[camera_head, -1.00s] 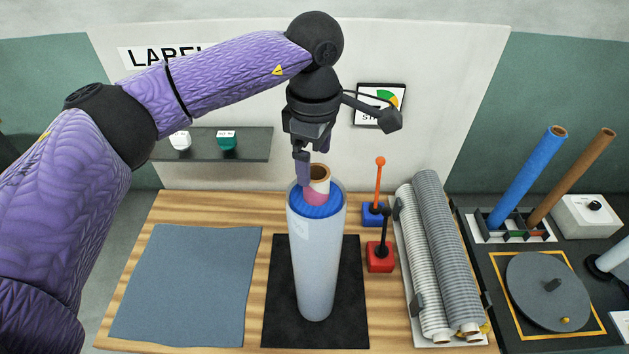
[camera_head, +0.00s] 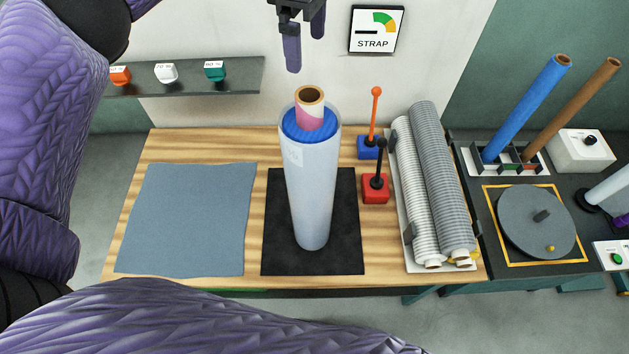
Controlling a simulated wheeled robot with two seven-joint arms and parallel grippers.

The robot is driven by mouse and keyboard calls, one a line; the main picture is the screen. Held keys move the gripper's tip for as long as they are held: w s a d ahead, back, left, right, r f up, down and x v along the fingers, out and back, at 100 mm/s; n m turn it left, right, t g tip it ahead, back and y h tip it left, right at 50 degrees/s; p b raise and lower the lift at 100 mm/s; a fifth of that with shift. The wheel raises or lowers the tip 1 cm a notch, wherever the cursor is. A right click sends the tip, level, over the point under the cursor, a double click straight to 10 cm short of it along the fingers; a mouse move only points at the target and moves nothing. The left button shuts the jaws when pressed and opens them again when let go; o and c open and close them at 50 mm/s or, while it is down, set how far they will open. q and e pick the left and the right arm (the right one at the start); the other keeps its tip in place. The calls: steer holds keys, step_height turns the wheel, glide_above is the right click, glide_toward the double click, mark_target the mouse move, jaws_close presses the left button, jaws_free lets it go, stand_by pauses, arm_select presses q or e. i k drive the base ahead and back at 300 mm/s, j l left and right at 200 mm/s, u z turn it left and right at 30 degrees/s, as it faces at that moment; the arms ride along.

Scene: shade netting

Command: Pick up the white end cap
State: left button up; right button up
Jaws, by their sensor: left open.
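The white end cap (camera_head: 166,73) sits on the dark wall shelf, between an orange cap (camera_head: 120,76) on its left and a green cap (camera_head: 214,71) on its right. My left gripper (camera_head: 305,48) is at the top middle, open and empty, partly cut off by the frame's top edge. Its fingers point down above the upright roll, well to the right of the white cap and apart from it. My right gripper is not in view.
A wrapped roll (camera_head: 312,190) with a pink-banded core stands upright on a black mat (camera_head: 345,250). Orange and black levers rise right of it, beside grey rolls (camera_head: 435,180). A grey cloth (camera_head: 185,220) lies left. The dark shelf (camera_head: 245,78) has free room at right.

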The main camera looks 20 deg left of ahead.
mark_target(166, 73)
steer(key=u, duration=1.5)
